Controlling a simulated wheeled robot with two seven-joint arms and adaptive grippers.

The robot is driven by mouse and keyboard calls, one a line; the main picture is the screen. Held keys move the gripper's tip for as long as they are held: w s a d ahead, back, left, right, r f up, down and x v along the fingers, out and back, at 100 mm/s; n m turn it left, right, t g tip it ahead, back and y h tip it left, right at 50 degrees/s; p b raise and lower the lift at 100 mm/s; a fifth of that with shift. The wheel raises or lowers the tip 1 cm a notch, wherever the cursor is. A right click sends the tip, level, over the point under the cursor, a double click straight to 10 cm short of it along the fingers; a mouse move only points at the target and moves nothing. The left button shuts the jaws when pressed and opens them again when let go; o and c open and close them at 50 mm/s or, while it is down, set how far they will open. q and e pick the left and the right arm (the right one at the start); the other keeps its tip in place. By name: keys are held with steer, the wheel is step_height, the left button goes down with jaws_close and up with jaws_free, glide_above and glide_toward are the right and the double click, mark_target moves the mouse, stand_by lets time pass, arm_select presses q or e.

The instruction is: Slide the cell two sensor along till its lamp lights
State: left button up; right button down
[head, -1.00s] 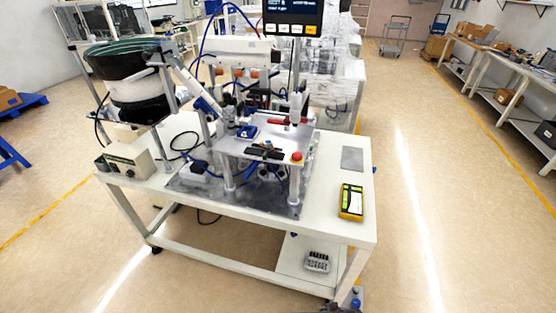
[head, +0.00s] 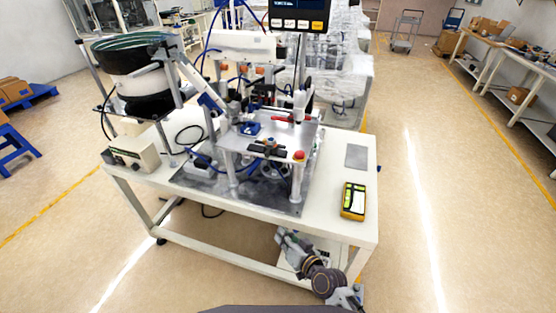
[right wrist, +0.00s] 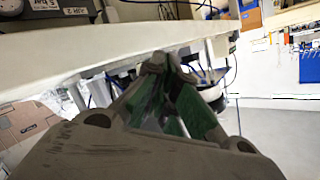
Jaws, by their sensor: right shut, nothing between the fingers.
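The cell two machine (head: 262,138) stands on a white bench (head: 125,180) in the head view, with a small metal plate on posts in its middle. A blue part (head: 249,128) and a dark rail piece (head: 267,151) sit on that plate. I cannot tell which small part is the sensor, and no lit lamp can be made out. My right gripper (head: 281,236) is below and in front of the bench top, apart from the machine. In the right wrist view its fingers (right wrist: 168,62) meet with nothing between them. My left gripper is out of view.
A bowl feeder (head: 130,58) stands at the left of the bench, with a control box (head: 130,153) in front of it. A yellow meter (head: 353,201) and a grey plate (head: 356,156) lie at the right. A red button (head: 299,156) sits on the machine plate's front corner.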

mark_target(270, 149)
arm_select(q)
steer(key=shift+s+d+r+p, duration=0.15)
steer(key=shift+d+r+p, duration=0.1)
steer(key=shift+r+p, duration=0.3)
arm_select(e)
steer(key=w+r+m+t+h, duration=0.1)
steer(key=r+m+t+h, duration=0.2)
steer(key=r+m, duration=0.6)
steer(key=w+d+r+m+t+h, duration=0.1)
steer(key=w+r+m+t+h, duration=0.1)
steer(key=r+m+h, duration=0.4)
step_height(270, 149, up, 6)
steer(key=m+t, duration=0.1)
steer(key=m, duration=0.2)
steer(key=shift+w+d+r+m+h, duration=0.15)
steer(key=shift+d+r+m+h, duration=0.15)
steer(key=shift+m, duration=0.1)
steer(key=shift+w, duration=0.1)
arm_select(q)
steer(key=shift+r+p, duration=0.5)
arm_select(e)
steer(key=w+a, duration=0.3)
steer(key=w, duration=0.8)
steer(key=shift+a, duration=0.2)
